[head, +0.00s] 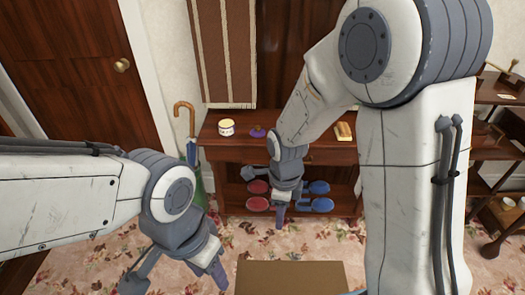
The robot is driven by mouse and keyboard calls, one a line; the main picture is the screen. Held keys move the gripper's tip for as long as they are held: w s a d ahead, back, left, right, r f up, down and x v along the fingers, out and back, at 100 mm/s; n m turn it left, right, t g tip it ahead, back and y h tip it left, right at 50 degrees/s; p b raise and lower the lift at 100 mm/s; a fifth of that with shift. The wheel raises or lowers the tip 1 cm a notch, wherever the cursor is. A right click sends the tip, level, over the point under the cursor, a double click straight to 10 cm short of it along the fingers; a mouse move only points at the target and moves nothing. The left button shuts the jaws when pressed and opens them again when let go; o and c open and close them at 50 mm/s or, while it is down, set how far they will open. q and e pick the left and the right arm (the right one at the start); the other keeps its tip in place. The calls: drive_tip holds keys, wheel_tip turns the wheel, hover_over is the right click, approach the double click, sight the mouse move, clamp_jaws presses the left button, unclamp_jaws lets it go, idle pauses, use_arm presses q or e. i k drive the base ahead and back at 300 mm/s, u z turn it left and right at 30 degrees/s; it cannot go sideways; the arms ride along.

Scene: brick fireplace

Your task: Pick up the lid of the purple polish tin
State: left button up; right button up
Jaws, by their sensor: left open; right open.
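A small purple piece (258,132) lies on the top of the dark wooden shelf unit (225,145), with a brownish knob or handle at its left. It is too small to tell whether it is the tin, its lid or both. A round pale tin with a yellowish band (226,127) stands to its left. My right gripper (286,207) is open, in front of the unit and lower than its top, apart from the purple piece. My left gripper (180,272) is open and empty, low at the front left, away from the unit.
A yellowish block (344,131) lies on the unit's right part, beside my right arm. Red shoes (258,196) and blue shoes (318,196) sit on shelves below. An umbrella stand (196,180) is at left. A brown box (290,276) stands in front.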

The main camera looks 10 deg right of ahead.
sight(258, 132)
drive_tip(key=z, duration=0.25)
drive_tip(key=k, duration=0.25)
drive_tip(key=u, duration=1.25)
drive_tip(key=i, duration=1.85)
drive_tip(key=z, duration=0.6)
drive_tip(key=i, duration=0.65)
drive_tip(key=z, duration=1.25)
drive_tip(key=i, duration=0.35)
drive_tip(key=z, duration=0.25)
